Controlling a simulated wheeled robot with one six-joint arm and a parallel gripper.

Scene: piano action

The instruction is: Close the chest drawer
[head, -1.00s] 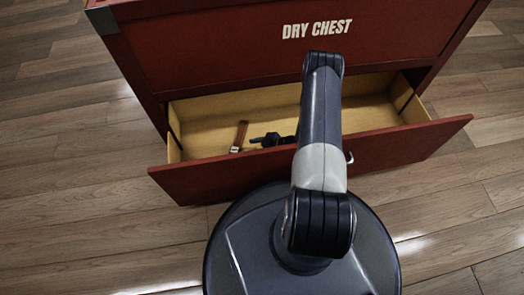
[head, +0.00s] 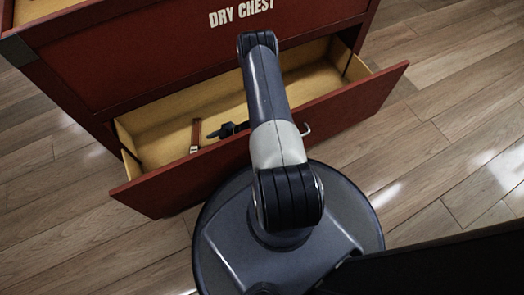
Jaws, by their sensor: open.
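The dry chest (head: 160,60) is a red cabinet at the upper left in the head view. Its lower drawer (head: 340,115) is pulled well out, with a red front and a pale wooden inside. A brown strap-like piece (head: 196,135) and a dark piece (head: 225,130) lie in the drawer; my arm partly hides the dark piece. My arm rises over the drawer front and bends near the chest face.
Wooden floor (head: 450,90) is clear to the right of the drawer and at the lower left (head: 60,230). A dark slab-like shape (head: 450,265) fills the lower right corner. My round base stands close before the drawer front.

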